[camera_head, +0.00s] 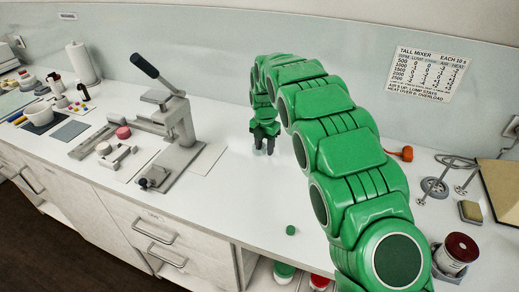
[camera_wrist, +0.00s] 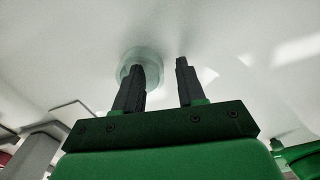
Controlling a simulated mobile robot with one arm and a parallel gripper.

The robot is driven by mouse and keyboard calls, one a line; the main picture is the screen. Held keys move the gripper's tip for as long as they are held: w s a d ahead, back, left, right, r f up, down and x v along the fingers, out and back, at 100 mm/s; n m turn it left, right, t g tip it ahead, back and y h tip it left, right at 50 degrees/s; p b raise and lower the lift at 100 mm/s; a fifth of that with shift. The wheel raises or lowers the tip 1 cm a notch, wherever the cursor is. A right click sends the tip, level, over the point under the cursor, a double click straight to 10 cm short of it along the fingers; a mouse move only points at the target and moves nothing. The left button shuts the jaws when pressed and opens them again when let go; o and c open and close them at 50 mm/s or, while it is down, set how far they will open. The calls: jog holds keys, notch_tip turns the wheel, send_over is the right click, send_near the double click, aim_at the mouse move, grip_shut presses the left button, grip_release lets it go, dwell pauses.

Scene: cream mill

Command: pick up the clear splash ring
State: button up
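The clear splash ring (camera_wrist: 130,57) shows in the wrist view as a pale, see-through round piece on the white counter, partly hidden behind my left finger. My gripper (camera_wrist: 160,68) is open, with a clear gap between its two dark fingers. The left finger overlaps the ring in the picture; whether it touches it, I cannot tell. The right finger is over bare counter. In the head view my gripper (camera_head: 264,149) points down at the counter's middle, and the ring there is too small and hidden to make out clearly.
A grey lever press (camera_head: 180,130) stands left of my gripper. A small green cap (camera_head: 291,230) lies near the counter's front edge. An orange item (camera_head: 407,153), metal whisks and a red spool (camera_head: 458,251) are on the right. The counter around my gripper is mostly clear.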

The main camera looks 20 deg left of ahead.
grip_shut()
dwell(0.4)
jog(key=shift+w+r, duration=0.1)
jog(key=shift+r, duration=1.65)
jog(key=s+d+r, duration=0.7)
jog(key=s+r, duration=0.2)
jog(key=s, duration=0.3)
jog(key=shift+d+r, duration=0.15)
jog(key=shift+r, duration=0.1)
